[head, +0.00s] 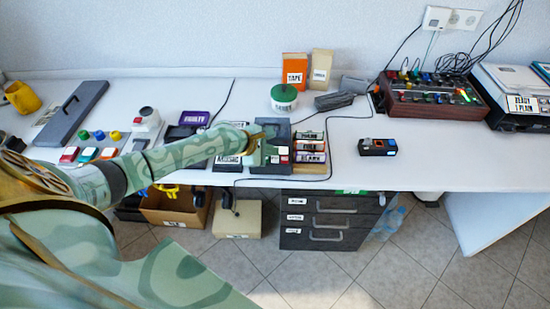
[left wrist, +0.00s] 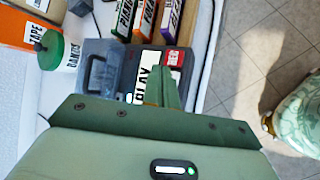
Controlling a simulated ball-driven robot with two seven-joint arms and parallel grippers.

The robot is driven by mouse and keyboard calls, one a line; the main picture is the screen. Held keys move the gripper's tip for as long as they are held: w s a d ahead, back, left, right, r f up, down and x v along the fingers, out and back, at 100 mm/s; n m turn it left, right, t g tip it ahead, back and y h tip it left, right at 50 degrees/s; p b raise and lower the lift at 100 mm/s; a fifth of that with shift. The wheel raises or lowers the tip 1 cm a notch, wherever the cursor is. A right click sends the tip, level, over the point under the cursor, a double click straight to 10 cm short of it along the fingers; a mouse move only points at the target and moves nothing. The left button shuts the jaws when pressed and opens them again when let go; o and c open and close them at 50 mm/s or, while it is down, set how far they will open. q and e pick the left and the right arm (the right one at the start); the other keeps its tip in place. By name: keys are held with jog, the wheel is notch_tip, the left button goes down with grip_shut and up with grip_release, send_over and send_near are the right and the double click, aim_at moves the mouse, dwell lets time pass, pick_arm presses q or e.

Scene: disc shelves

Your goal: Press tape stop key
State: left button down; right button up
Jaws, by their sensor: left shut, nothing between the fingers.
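The dark grey tape recorder (head: 283,128) stands on the white desk near its front edge. In the left wrist view the recorder (left wrist: 92,56) shows a row of labelled keys. A white key labelled PLAY (left wrist: 147,74) and a red key labelled REC (left wrist: 173,57) can be read. My left gripper (head: 263,147) is over the recorder's key row. Its fingers (left wrist: 169,84) are shut and empty, close to the PLAY and REC keys; I cannot tell whether they touch. The gripper hides part of the row, and I cannot make out a stop key.
Cassettes in a wooden rack (head: 309,147) stand just right of the recorder. A green round tub (head: 284,98) and an orange TAPE box (head: 294,69) are behind it. A red-sided mixer (head: 430,96) stands at the right. Desk around the small black device (head: 377,147) is clear.

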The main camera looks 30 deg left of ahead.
aim_at(272, 160)
dwell(0.6)
pick_arm(q)
jog(key=shift+f, duration=0.4)
jog(key=shift+f, duration=0.4)
dwell(0.7)
jog(key=shift+r+p, duration=0.85)
jog(key=shift+p, duration=0.15)
notch_tip(272, 160, up, 5)
jog(key=p, duration=0.5)
jog(key=shift+r+p, duration=0.1)
jog(key=shift+p, duration=0.2)
